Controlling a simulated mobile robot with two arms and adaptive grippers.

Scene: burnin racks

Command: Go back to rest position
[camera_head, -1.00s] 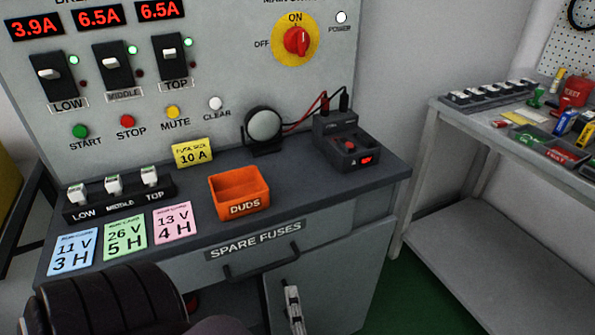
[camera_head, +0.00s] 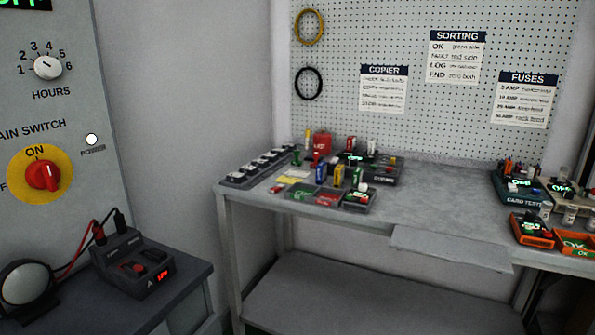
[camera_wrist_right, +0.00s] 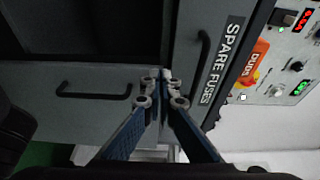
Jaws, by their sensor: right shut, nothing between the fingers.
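My right gripper (camera_wrist_right: 162,88) shows in the right wrist view with its fingers together and nothing between them. It is in front of the grey cabinet under the panel. A drawer marked SPARE FUSES (camera_wrist_right: 222,60) with a dark handle (camera_wrist_right: 201,62) is beside the fingertips, and a second handle (camera_wrist_right: 95,90) is on the door to the left. I cannot tell whether the fingers touch the cabinet. Neither gripper shows in the head view, and my left gripper is not in view at all.
In the head view, the panel with the main switch (camera_head: 43,176) and a black device with a red display (camera_head: 133,265) stand at left. A grey workbench (camera_head: 420,200) with trays and small parts fills the right.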

